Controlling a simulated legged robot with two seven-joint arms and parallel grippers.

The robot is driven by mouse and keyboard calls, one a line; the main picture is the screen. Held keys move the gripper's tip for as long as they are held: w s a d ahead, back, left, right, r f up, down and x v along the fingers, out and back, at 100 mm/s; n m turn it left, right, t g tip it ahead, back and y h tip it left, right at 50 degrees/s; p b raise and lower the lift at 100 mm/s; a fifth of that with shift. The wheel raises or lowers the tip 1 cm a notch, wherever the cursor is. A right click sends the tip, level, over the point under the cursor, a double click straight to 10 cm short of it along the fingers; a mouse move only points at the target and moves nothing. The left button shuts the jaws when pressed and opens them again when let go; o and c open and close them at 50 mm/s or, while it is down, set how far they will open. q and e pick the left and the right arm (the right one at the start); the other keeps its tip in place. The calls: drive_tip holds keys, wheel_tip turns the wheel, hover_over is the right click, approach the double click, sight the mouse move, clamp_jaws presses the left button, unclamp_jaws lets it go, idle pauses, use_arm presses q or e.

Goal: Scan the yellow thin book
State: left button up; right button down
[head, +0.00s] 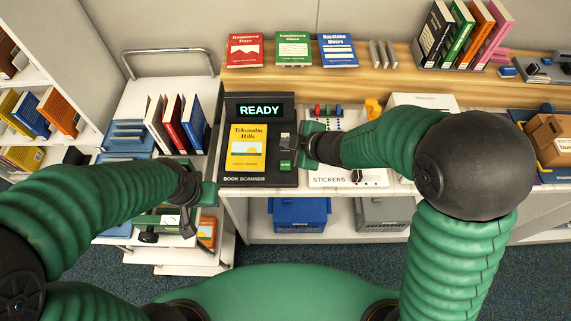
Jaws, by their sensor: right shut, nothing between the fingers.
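The yellow thin book (246,147), titled "Tekonahu Hills", lies flat, cover up, on the black book scanner (258,181). A small green button (285,166) sits at the scanner's lower right. My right gripper (288,143) is shut and empty, over the scanner's right side just above the button and to the right of the book. I cannot tell if it touches the scanner. My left gripper (188,222) hangs low at the left, below and left of the scanner; its fingers are too unclear to tell their state.
Upright books (178,122) stand on the white cart (160,88) at left. Blue (299,214) and grey (381,214) bins sit below.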

drive_tip(key=b, duration=0.8)
hover_over(288, 167)
wheel_tip(288, 167, down, 8)
drive_tip(key=shift+a+r, duration=0.1)
drive_tip(key=shift+f, duration=0.5)
drive_tip(key=shift+f+b, duration=0.1)
drive_tip(key=shift+b, duration=0.25)
idle(0.7)
drive_tip(key=shift+f, duration=0.3)
drive_tip(key=shift+f+b, duration=0.45)
drive_tip(key=shift+b, duration=0.1)
idle(0.4)
drive_tip(key=shift+r, duration=0.1)
drive_tip(key=shift+r+p, duration=0.8)
drive_tip(key=shift+p, duration=0.15)
